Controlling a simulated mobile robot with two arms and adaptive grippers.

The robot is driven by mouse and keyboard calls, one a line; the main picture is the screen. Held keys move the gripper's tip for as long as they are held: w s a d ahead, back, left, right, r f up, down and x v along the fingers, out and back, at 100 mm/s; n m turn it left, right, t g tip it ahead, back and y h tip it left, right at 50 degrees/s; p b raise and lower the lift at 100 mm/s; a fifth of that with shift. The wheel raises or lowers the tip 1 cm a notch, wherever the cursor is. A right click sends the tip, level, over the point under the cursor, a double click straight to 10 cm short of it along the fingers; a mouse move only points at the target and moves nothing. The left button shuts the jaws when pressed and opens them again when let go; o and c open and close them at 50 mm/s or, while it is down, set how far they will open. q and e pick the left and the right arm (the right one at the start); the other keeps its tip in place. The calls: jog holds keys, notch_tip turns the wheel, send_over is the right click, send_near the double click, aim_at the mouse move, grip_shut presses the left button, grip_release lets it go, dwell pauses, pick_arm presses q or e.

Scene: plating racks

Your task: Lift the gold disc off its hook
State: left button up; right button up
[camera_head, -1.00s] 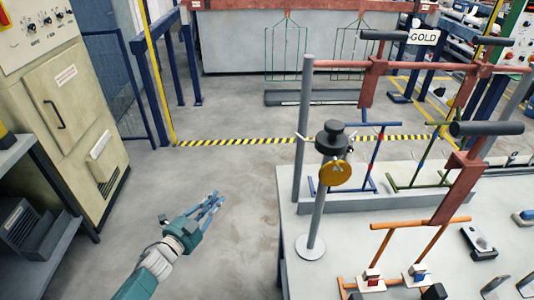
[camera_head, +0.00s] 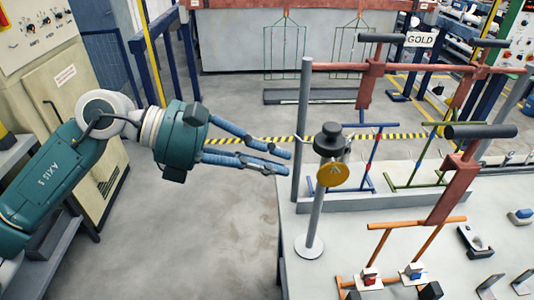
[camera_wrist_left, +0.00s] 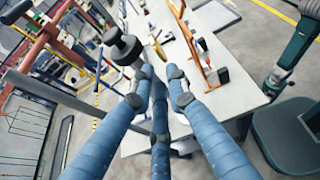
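The gold disc (camera_head: 333,175), with a dark mark on its face, hangs at the front of a dark-capped stand (camera_head: 318,212) near the table's left edge. Its hook is too small to make out. In the left wrist view the disc (camera_wrist_left: 157,49) shows edge-on just beyond the fingertips, right of the dark cap (camera_wrist_left: 124,46). My left gripper (camera_head: 287,162) is left of the stand, pointing right, with its tips apart from the disc. It is open and empty; the wrist view shows its blue fingers (camera_wrist_left: 158,78) spread. My right gripper is not in view.
The white table (camera_head: 290,265) carries a tall grey post (camera_head: 302,130) just behind the stand. Red, blue, green and orange racks (camera_head: 436,205) stand to the right. Clamps (camera_head: 475,243) lie at the front right. Open floor is left of the table.

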aim_at(320, 169)
pick_arm(q)
jog(key=p+x, duration=0.4)
jog(key=x, duration=0.6)
jog(key=shift+r, duration=0.15)
grip_shut()
jog(key=shift+r, duration=0.1)
jog(key=shift+s+r, duration=0.1)
jog(key=shift+r, duration=0.1)
jog(key=shift+r, duration=0.25)
jog(key=shift+r, duration=0.1)
